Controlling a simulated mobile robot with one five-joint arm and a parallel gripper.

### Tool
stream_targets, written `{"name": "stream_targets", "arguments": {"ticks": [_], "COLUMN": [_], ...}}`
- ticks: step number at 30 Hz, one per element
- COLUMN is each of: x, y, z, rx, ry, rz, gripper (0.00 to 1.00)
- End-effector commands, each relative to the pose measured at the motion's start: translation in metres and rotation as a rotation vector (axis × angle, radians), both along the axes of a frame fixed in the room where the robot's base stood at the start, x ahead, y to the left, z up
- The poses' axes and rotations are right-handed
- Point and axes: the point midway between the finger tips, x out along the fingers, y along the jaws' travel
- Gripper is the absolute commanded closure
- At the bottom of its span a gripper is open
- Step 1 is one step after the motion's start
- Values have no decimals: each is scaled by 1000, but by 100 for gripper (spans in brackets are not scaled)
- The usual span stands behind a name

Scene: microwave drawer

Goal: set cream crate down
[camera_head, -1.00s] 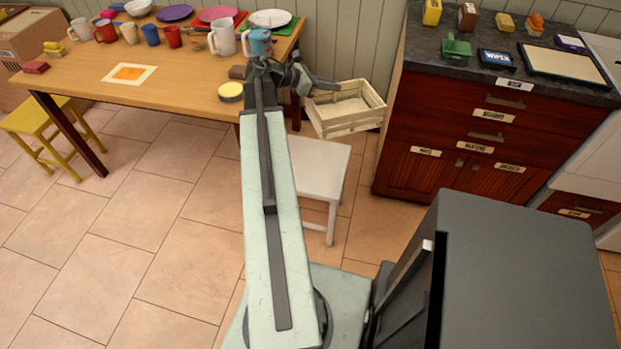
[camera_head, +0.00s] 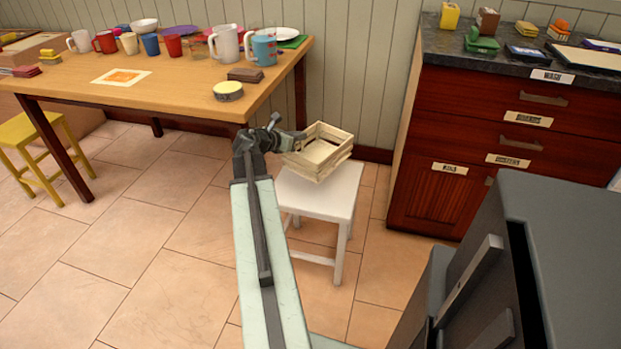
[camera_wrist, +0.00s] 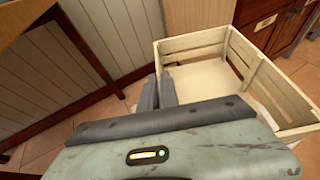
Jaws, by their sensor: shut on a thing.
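The cream crate (camera_head: 318,152) is a slatted wooden box, empty inside, in the middle of the head view. My gripper (camera_head: 296,136) is shut on the crate's left side. The crate appears over the white stool (camera_head: 322,196), a little tilted; whether it touches the seat I cannot tell. In the wrist view the crate (camera_wrist: 264,82) fills the right half, and my gripper's fingers (camera_wrist: 160,92) meet its near left corner. The fingertips are partly hidden by the crate's wall.
The dark red cabinet (camera_head: 460,150) stands at right. A yellow stool (camera_head: 40,150) is at far left. Tiled floor is free in front.

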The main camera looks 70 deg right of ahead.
Motion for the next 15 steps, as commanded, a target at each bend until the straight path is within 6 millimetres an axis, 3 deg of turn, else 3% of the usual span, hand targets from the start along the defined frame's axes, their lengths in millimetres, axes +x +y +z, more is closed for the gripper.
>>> {"name": "stream_targets", "arguments": {"ticks": [1,6,12,15], "x": [0,0,0,0], "y": [0,0,0,0], "z": [-16,-54,-58,-70], "rx": [0,0,0,0], "ry": [1,0,0,0], "rz": [0,-1,-1,-1], "gripper": [100,100,100,100]}}
